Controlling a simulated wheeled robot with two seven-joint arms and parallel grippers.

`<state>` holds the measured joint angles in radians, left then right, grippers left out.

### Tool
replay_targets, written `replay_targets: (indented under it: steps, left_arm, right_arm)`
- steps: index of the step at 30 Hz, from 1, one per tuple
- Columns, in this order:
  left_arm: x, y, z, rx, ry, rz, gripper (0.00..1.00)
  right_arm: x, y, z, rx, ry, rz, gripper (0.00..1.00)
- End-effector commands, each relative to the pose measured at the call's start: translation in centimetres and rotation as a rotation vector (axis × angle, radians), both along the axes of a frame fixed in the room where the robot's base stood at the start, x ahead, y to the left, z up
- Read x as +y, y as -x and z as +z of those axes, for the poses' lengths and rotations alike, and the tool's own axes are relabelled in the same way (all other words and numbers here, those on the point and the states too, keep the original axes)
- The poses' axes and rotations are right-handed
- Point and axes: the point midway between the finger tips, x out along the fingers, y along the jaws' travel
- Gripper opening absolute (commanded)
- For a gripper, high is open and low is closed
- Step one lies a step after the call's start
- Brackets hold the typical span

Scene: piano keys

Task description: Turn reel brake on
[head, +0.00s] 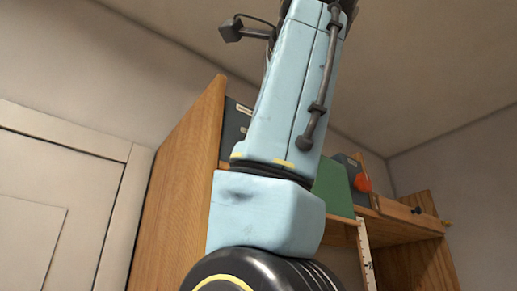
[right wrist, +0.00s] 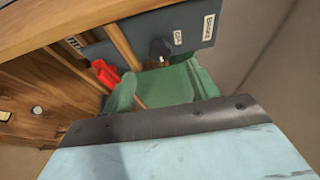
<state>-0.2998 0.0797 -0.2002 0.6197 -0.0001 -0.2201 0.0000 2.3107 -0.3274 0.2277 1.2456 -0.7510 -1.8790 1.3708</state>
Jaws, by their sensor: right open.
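A dark panel (right wrist: 190,28) with pale labels is at the top of the right wrist view. A black knob (right wrist: 160,50) sticks out from it, and I cannot tell which part is the reel brake. A red piece (right wrist: 104,73) lies left of the knob; a red-orange piece (head: 362,183) also shows in the head view beside a dark box. My right gripper (right wrist: 155,90) shows green finger parts beyond its pale blue housing, spread apart and empty, just below the knob. Contact is not clear. My left gripper is not in view.
A wooden cabinet (head: 180,170) stands at the middle, with a shelf (head: 395,212) to the right. A green panel (head: 332,187) and a white ruled strip (head: 365,250) are near it. My pale blue arm hides much of the cabinet. A white door (head: 60,190) is at left.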

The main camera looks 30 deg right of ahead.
Motion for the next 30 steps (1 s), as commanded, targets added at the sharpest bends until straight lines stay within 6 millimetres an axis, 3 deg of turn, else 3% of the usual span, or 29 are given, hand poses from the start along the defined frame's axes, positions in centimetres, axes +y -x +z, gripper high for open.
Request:
replay_targets:
  steps: [3, 10, 30]
  left_arm:
    - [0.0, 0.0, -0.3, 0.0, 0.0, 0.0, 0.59]
    - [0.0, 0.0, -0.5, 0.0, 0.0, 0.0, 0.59]
    - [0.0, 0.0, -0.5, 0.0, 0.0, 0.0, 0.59]
  right_arm:
    - [0.8, 2.5, 0.0, -0.002, 0.0, 0.001, 0.59]
    - [1.7, 5.1, 0.0, 0.0, -0.001, 0.0, 0.59]
    - [1.8, 5.5, 0.0, 0.001, -0.001, 0.0, 0.59]
